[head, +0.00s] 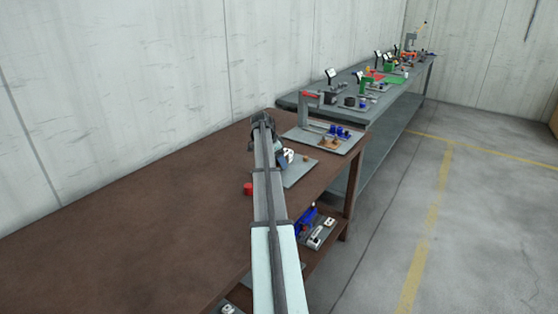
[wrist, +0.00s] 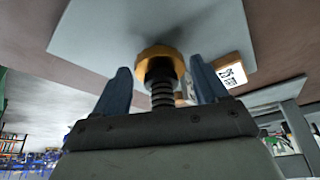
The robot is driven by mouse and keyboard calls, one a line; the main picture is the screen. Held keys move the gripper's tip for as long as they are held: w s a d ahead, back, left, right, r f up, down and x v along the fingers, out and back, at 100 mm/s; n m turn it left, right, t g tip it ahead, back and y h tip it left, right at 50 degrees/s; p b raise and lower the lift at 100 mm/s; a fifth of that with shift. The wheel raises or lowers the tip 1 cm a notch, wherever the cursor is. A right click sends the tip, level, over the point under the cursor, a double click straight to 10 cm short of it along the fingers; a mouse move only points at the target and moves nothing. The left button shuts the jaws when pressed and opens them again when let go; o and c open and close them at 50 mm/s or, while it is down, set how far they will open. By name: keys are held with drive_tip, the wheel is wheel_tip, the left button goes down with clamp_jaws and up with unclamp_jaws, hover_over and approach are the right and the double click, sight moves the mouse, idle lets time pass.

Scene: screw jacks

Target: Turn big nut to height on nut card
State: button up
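In the wrist view, a big gold-brown nut (wrist: 158,52) sits on a dark threaded screw (wrist: 163,98) against a light grey plate (wrist: 95,30). My gripper (wrist: 160,66) is open, with one blue-grey finger on each side of the nut. Narrow gaps seem to show between the fingers and the nut. A white card (wrist: 232,74) with dark, sideways print stands to the right; its print is too small to read surely. In the head view, my gripper (head: 263,120) is over the brown table near its far end, and the nut cannot be made out behind my arm.
The grey plate (head: 300,174) lies near the right edge of the brown table (head: 130,215). A red object (head: 248,188) is left of my arm. Another plate with a tall grey frame (head: 308,108) and blue parts stands beyond. The table's left side is clear.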

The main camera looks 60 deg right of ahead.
drive_tip(key=c, duration=0.8)
drive_tip(key=shift+o, duration=0.2)
drive_tip(key=shift+n, duration=0.3)
drive_tip(key=n, duration=0.1)
drive_tip(key=n+t, duration=0.1)
drive_tip(key=n, duration=0.2)
drive_tip(key=shift+s+a+t+h, duration=0.15)
drive_tip(key=shift+s+t+h, duration=0.15)
drive_tip(key=shift+t, duration=0.1)
drive_tip(key=n+t, duration=0.1)
drive_tip(key=n, duration=0.2)
drive_tip(key=n+t, duration=0.1)
drive_tip(key=n, duration=0.1)
drive_tip(key=shift+s+n, duration=0.2)
drive_tip(key=shift+n, duration=0.2)
drive_tip(key=n, duration=0.2)
drive_tip(key=n+t+y, duration=0.1)
drive_tip(key=n, duration=0.1)
drive_tip(key=n+t+y, duration=0.1)
drive_tip(key=n, duration=0.1)
drive_tip(key=shift+s+d, duration=0.25)
drive_tip(key=shift+d, duration=0.05)
drive_tip(key=n+y, duration=0.1)
drive_tip(key=n, duration=0.2)
drive_tip(key=shift+d+f+n+t, duration=0.1)
drive_tip(key=shift+d+n+t, duration=0.05)
drive_tip(key=shift+n+t, duration=0.2)
drive_tip(key=shift+s+d+n+y, duration=0.1)
drive_tip(key=shift+n+y, duration=0.6)
drive_tip(key=shift+n, duration=1.05)
